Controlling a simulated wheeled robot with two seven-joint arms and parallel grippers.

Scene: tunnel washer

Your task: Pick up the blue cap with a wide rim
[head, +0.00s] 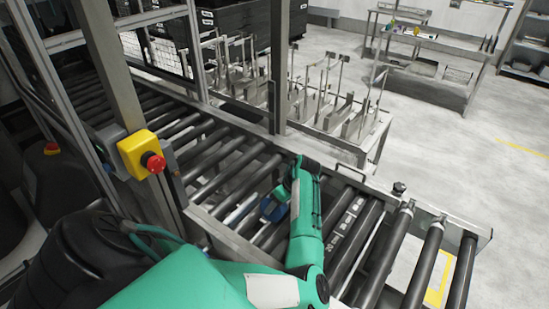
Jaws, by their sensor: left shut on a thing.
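The blue cap (272,210) shows as a small dark blue patch low between the rollers of the conveyor, in the middle of the head view. My green left arm reaches over the conveyor, and my left gripper (281,196) points down at the cap and is shut on it. The gripper and wrist hide part of the cap, and its wide rim cannot be made out. I cannot tell whether the cap still touches the rollers. My right gripper is not in view.
The roller conveyor (225,155) has raised side rails. A post with a yellow emergency-stop box (141,154) stands left of my gripper. A rack with upright metal parts (335,115) stands behind the conveyor. A grey workbench (430,75) is farther back, with open floor around it.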

